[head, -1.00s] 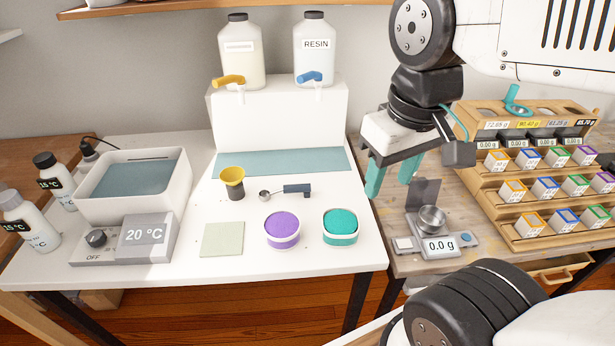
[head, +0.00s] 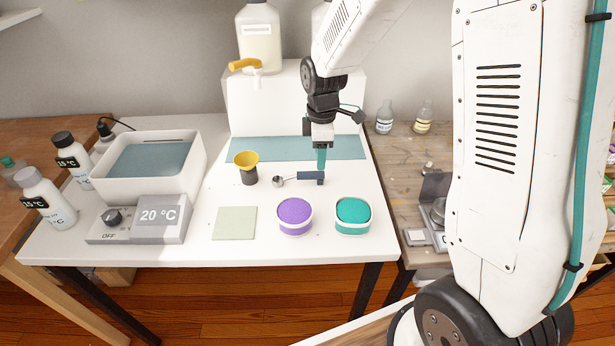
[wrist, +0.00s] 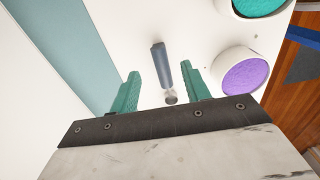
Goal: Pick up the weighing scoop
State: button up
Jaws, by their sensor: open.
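The weighing scoop (head: 308,177) lies on the white table, with a dark blue-grey handle and a small round metal bowl at its left end in the head view. In the wrist view the scoop (wrist: 161,66) lies beyond and between the two teal fingers, with its bowl nearest the palm. My gripper (head: 321,160) is over the handle in the head view, pointing down. In the wrist view my gripper (wrist: 160,85) is open, with a finger on each side of the scoop and no visible contact. The exact height above the table is hard to tell.
A purple powder tub (head: 295,217) and a teal powder tub (head: 352,216) stand in front of the scoop. A black cup with a yellow funnel top (head: 246,167) stands left of it. A pale green mat (head: 234,223) lies front left. A blue strip (head: 285,149) lies behind.

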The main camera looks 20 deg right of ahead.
aim_at(321, 172)
notch_tip(321, 172, down, 8)
jog(key=shift+d+r, duration=0.1)
jog(key=shift+d, duration=0.05)
grip_shut()
dwell(0.3)
